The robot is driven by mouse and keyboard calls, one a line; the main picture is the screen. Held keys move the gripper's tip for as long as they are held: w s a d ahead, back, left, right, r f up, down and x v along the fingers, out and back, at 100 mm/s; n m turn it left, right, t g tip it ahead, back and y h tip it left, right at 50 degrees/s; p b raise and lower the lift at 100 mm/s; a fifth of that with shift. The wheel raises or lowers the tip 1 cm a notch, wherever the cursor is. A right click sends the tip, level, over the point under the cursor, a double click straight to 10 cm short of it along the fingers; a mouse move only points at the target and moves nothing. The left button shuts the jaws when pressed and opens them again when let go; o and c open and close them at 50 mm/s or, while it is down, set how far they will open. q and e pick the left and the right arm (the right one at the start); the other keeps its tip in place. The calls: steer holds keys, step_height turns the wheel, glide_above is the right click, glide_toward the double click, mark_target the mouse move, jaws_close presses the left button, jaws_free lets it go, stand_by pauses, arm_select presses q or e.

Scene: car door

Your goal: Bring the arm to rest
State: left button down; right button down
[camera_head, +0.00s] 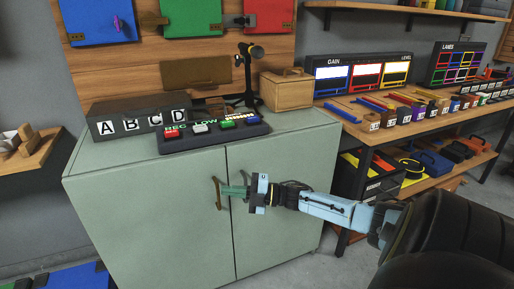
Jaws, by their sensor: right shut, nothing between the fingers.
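My right arm (338,207), light blue with dark joints, reaches in from the lower right. I cannot tell whether the fingertips touch the handle. Both cabinet doors look shut. My left gripper is not in view.
On the cabinet are a button panel (213,134), an ABCD box (104,127), a wooden box (286,92) and a dark stand (248,75). A wooden workbench (402,129) with several tools stands at right. A small wooden shelf (30,160) is at left.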

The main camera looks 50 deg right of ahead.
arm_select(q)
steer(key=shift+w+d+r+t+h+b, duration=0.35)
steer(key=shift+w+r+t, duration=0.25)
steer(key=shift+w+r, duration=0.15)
arm_select(e)
steer(key=s+d, duration=0.2)
steer(key=d, duration=0.5)
steer(key=shift+s+d+f, duration=0.25)
steer(key=shift+s, duration=0.1)
